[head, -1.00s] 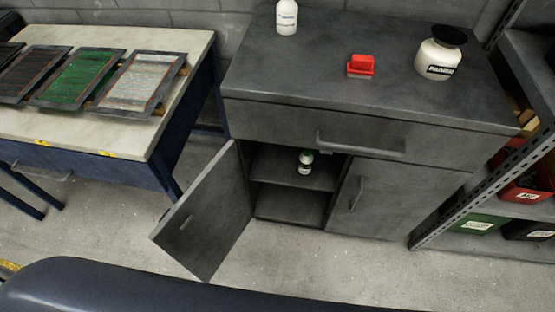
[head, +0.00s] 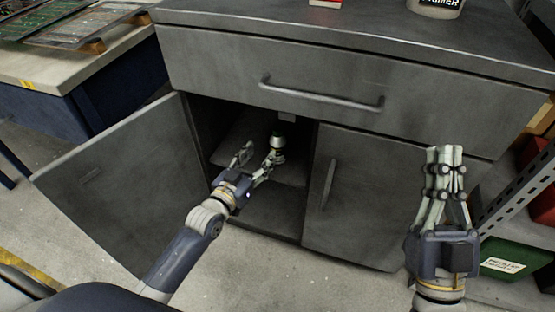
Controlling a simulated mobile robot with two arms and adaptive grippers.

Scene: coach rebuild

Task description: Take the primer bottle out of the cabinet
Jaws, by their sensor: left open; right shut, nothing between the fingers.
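The cabinet (head: 350,135) is dark grey metal, with its left door (head: 120,180) swung open and its right door (head: 355,195) shut. The primer bottle (head: 278,142), small with a dark green cap, stands upright on the upper inside shelf; its label is hard to read. My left gripper (head: 256,154) is open at the cabinet opening, with one finger close to the bottle's lower left; I cannot tell if they touch. My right gripper (head: 444,152) is shut and empty, raised in front of the cabinet's right side.
A workbench (head: 90,65) with panels stands at the left. A shelf rack with a green bin (head: 505,262) is at the right. A white container (head: 436,6) and a red-and-white object (head: 325,3) are on the cabinet top.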

